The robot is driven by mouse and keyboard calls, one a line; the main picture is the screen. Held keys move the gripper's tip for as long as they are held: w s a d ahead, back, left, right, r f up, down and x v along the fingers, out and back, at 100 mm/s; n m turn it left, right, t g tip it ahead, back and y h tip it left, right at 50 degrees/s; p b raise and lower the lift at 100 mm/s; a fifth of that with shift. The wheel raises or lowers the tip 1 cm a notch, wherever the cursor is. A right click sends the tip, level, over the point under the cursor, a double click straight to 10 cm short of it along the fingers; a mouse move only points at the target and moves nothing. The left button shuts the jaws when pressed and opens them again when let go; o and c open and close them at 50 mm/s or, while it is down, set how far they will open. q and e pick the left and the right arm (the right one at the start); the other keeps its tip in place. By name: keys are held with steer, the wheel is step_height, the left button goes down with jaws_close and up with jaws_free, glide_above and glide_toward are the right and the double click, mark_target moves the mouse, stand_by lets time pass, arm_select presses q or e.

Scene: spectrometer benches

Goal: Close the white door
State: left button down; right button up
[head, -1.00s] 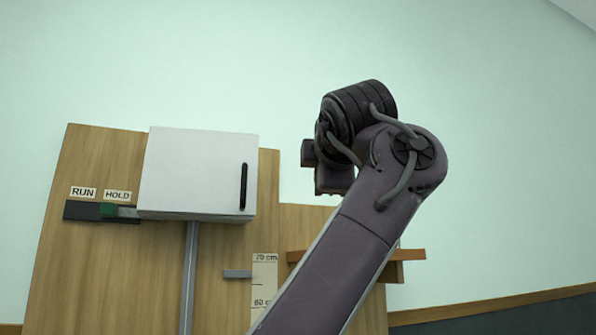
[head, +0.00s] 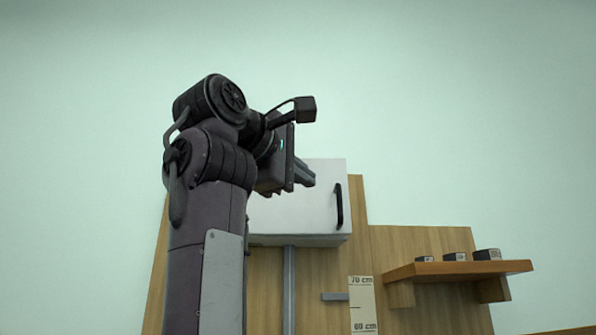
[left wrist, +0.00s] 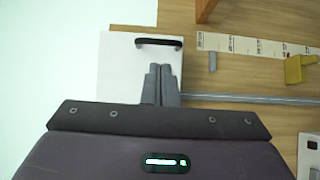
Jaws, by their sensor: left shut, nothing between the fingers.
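The white door (head: 320,205) is the front of a white box on the wooden board, with a black upright handle (head: 339,205) near its right edge. No gap shows along its visible edges, and its left part is hidden behind my arm. My left gripper (head: 309,177) is in front of the door's upper left part, with its fingers together and empty. In the left wrist view, the shut fingers (left wrist: 160,76) overlap the door (left wrist: 122,68), below the handle (left wrist: 158,41). I cannot tell whether they touch it. My right gripper is not in view.
A wooden shelf (head: 430,272) with three small dark blocks sticks out on the right. A grey post (head: 289,290) runs below the box, beside a ruler strip (head: 362,300) and a small grey peg (head: 335,297). The left wrist view shows a yellow part (left wrist: 298,68).

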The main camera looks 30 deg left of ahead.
mark_target(338, 202)
arm_select(q)
steer(key=w+p, duration=0.1)
steer(key=w, duration=0.2)
steer(key=w+p, duration=0.2)
steer(key=w, duration=0.1)
steer(key=w+p, duration=0.1)
steer(key=w, duration=0.2)
steer(key=shift+w+d+p, duration=0.3)
steer(key=shift+p, duration=0.05)
steer(key=shift+w+d, duration=0.15)
steer(key=shift+w, duration=0.35)
steer(key=shift+s+f, duration=0.1)
